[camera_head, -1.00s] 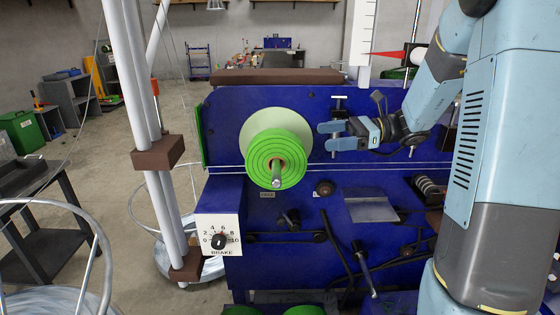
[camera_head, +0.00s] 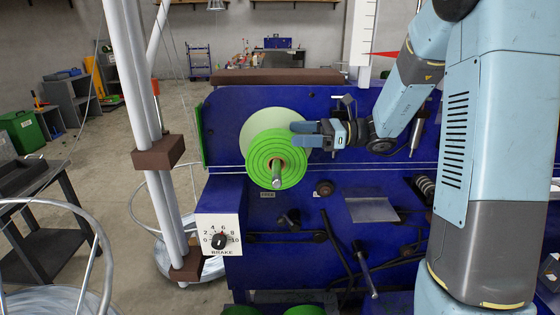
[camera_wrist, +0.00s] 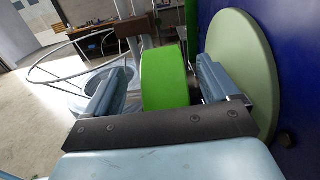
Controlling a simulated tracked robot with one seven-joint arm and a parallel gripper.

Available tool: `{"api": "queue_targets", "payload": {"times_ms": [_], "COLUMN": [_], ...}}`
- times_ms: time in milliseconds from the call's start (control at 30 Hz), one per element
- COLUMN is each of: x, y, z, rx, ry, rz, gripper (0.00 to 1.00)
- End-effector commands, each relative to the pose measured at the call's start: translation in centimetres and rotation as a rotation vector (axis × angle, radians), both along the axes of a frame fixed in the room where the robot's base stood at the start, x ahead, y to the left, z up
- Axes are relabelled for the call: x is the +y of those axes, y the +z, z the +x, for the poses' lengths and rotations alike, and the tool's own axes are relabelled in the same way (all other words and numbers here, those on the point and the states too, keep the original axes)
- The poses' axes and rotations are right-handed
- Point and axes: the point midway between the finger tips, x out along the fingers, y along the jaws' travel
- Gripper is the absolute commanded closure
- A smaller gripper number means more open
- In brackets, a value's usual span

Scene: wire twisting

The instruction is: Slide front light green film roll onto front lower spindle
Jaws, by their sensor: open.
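A pale green disc (camera_head: 255,122) stands behind the roll against the blue machine panel. My gripper (camera_head: 300,133) is at the roll's upper right in the head view. In the wrist view, the roll (camera_wrist: 165,78) stands between the two fingers of my open gripper (camera_wrist: 160,82), with gaps visible on both sides. The pale disc (camera_wrist: 240,75) is beyond the right finger there. Whether the fingertips touch the roll cannot be told.
The blue machine (camera_head: 340,230) carries levers and a brake dial (camera_head: 219,240) below the roll. White upright posts (camera_head: 135,110) with brown clamps stand to the left. Two thin wires cross the panel behind the roll. More green rolls (camera_head: 303,311) show at the bottom edge.

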Motion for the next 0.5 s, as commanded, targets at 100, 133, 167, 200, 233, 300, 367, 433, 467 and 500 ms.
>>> {"api": "queue_targets", "payload": {"times_ms": [100, 133, 167, 200, 233, 300, 367, 433, 467, 500], "x": [0.9, 1.3, 1.6, 2.2, 2.6, 3.6, 4.3, 4.9, 5.0, 5.0], "y": [0.0, 0.0, -0.1, -0.1, -0.1, -0.1, -0.1, -0.1, -0.1, -0.1], "z": [0.0, 0.1, 0.1, 0.2, 0.2, 0.3, 0.3, 0.3, 0.3, 0.4], "rx": [0.0, 0.0, 0.0, 0.0, 0.0, 0.0, 0.0, 0.0, 0.0, 0.0], "ry": [0.004, 0.004, 0.003, 0.003, 0.003, 0.004, 0.003, 0.003, 0.002, 0.002], "rz": [0.0, 0.0, 0.0, 0.0, 0.0, 0.0, 0.0, 0.0, 0.0, 0.0], "gripper": [0.12, 0.12, 0.12, 0.12, 0.12, 0.12, 0.12, 0.12, 0.12, 0.12]}}
